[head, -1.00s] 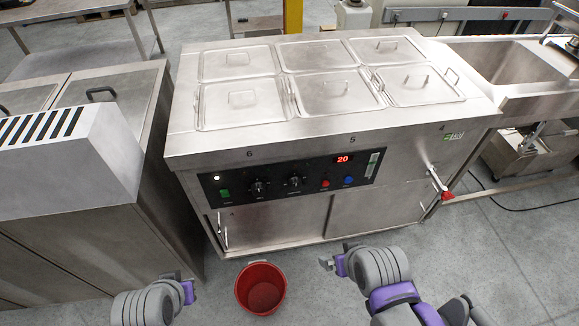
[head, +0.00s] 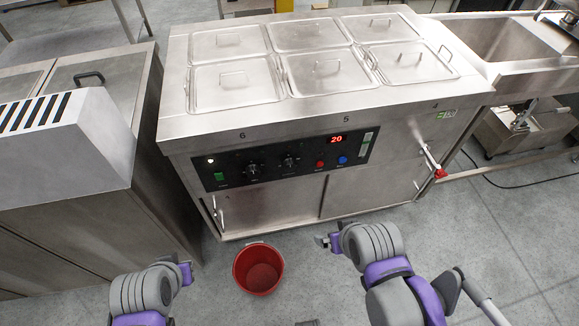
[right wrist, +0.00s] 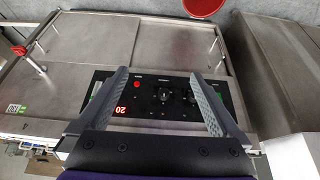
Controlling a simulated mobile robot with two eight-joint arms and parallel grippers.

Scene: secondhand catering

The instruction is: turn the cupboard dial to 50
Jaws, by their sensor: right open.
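The stainless cupboard (head: 265,203) carries a black control panel (head: 222,176) on its front. The panel has two black dials, a left dial (head: 253,169) and a right dial (head: 290,160), and a red display (head: 336,139) reading 20. Dial markings are too small to read. In the right wrist view the panel appears upside down, with the display (right wrist: 121,110) and a dial (right wrist: 164,95) between the fingers. My right gripper (right wrist: 157,76) is open, empty and apart from the dials. My left gripper (head: 187,272) is low at the left; its jaws are unclear.
A red bucket (head: 258,268) stands on the floor in front of the cupboard, between my arms. A red-handled valve (head: 440,174) sticks out at the cupboard's right. A steel counter (head: 140,170) stands close on the left.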

